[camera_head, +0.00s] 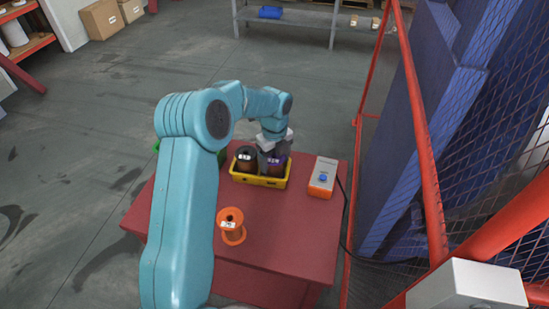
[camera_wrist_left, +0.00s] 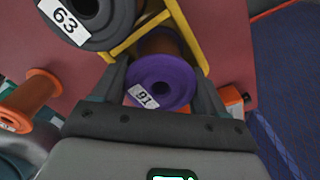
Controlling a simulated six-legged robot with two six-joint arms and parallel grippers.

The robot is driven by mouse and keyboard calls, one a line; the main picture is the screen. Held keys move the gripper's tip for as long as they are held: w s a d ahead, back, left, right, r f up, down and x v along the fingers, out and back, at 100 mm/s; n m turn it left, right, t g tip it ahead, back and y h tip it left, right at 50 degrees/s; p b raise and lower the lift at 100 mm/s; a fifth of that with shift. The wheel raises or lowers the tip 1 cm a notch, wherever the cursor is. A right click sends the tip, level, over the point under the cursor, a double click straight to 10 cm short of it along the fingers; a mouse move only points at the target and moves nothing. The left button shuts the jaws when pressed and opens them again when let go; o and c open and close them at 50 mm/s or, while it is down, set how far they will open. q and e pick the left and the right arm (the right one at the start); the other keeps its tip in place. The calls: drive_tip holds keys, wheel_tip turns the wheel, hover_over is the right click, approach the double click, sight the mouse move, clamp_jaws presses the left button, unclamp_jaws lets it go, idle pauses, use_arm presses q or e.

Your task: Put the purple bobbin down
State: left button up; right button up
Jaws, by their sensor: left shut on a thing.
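The purple bobbin (camera_wrist_left: 165,78) has a white label reading 91 and a copper-coloured winding. My left gripper (camera_wrist_left: 163,95) is shut on it, one finger on each side. In the head view the purple bobbin (camera_head: 277,163) is at the right part of the yellow tray (camera_head: 262,181), partly hidden by my left gripper (camera_head: 271,150). I cannot tell whether it touches the tray floor. A dark grey bobbin (camera_head: 246,158) stands in the left part of the tray; in the wrist view it (camera_wrist_left: 97,18) carries the label 63. My right gripper is not in view.
An orange-and-grey box with a blue button (camera_head: 322,178) sits at right. Something green (camera_head: 156,146) is behind my arm. Red-framed mesh (camera_head: 430,150) stands right of the table.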

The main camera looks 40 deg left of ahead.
use_arm(q)
drive_tip(key=shift+s, duration=0.1)
drive_tip(key=o, duration=1.5)
drive_tip(key=shift+f, duration=0.1)
wheel_tip(320, 180, up, 12)
drive_tip(key=shift+r+b, duration=0.25)
drive_tip(key=shift+b, duration=0.05)
